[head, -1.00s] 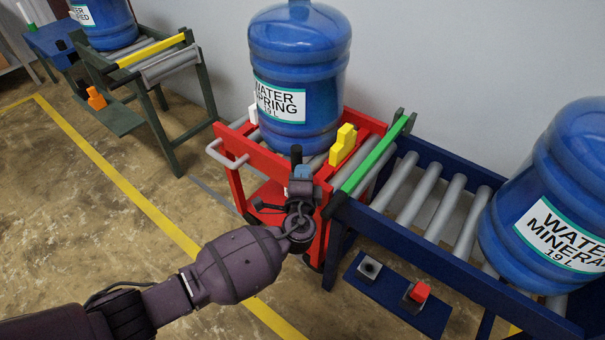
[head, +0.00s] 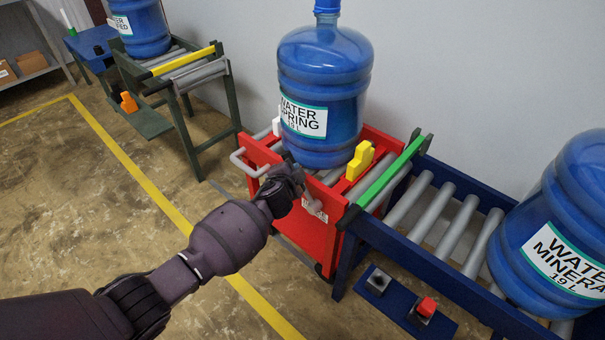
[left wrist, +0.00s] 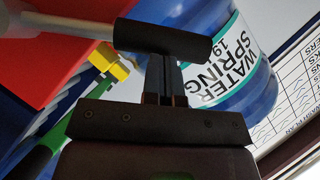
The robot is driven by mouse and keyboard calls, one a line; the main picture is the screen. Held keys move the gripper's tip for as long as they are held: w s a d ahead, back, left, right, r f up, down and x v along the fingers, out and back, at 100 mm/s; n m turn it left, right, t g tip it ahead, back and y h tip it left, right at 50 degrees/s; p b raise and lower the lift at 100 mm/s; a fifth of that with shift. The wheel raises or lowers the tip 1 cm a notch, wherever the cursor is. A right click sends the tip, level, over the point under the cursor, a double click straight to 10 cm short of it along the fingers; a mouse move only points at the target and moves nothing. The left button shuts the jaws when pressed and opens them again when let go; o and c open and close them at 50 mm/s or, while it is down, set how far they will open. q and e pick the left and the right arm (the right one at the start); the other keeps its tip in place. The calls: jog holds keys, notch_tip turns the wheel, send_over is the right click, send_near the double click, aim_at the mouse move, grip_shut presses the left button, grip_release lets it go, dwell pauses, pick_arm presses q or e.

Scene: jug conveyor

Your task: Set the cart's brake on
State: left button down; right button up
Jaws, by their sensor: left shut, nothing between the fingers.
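The red cart (head: 308,235) stands against the end of the blue roller conveyor, with a blue spring water jug (head: 325,85) upright on its rollers. A grey lever (head: 313,197) shows at the cart's near side in the head view. In the left wrist view, the lever's grey rod (left wrist: 65,25) ends in a black crossways grip (left wrist: 160,38). My left gripper (left wrist: 166,82) is shut and empty, its fingertips right at this grip; contact is not certain. In the head view, the left gripper (head: 287,178) hides most of the grip. My right gripper is not in view.
The blue conveyor (head: 400,232) carries a mineral water jug (head: 560,225). A green bar (head: 390,172) crosses its cart end, beside a yellow block (head: 360,160). A red button (head: 427,307) sits on a low panel. A green-framed roller stand (head: 186,118) is at back left. The left floor is clear.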

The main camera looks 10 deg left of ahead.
pick_arm(q)
jog(key=w+a+f+n+g+h+b, duration=0.1)
jog(key=w+a+f, duration=0.3)
jog(key=a+f, duration=0.1)
jog(key=shift+a+f+n+g+b, duration=0.3)
jog(key=shift+a+f+n+b, duration=0.1)
jog(key=shift+f, duration=0.45)
jog(key=shift+a+f, duration=0.1)
jog(key=shift+a, duration=0.05)
dwell(0.3)
